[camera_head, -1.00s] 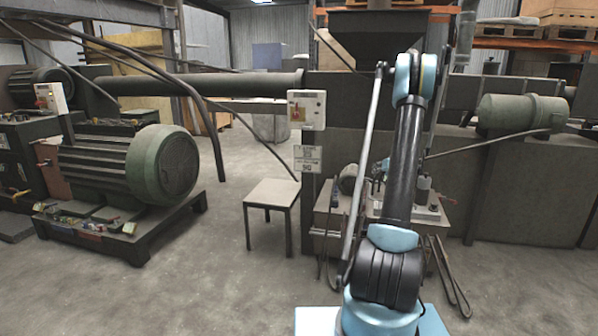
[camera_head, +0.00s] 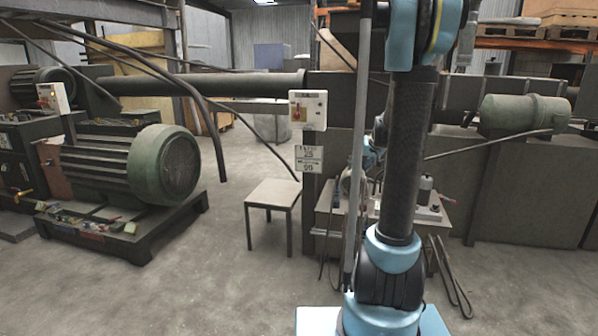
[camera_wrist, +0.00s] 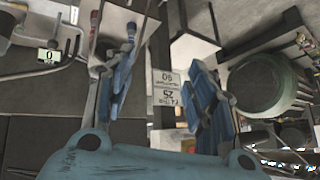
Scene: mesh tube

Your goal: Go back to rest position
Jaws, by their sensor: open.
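My gripper (camera_wrist: 165,72) shows in the wrist view with its two blue fingers spread apart. Nothing is held between them. A grey post with a printed label plate (camera_wrist: 164,92) shows in the gap behind the fingers, upside down. In the head view my arm stands almost upright in front of the trolley, and my gripper is mostly hidden behind it; only a bit of blue shows to the left of the arm.
A small trolley (camera_head: 327,222) with items on top stands behind my arm. A grey stool (camera_head: 273,193) stands left of it, below a control box (camera_head: 308,109). A large green motor (camera_head: 130,166) sits on a low base at the left. The floor (camera_head: 220,275) in front is clear.

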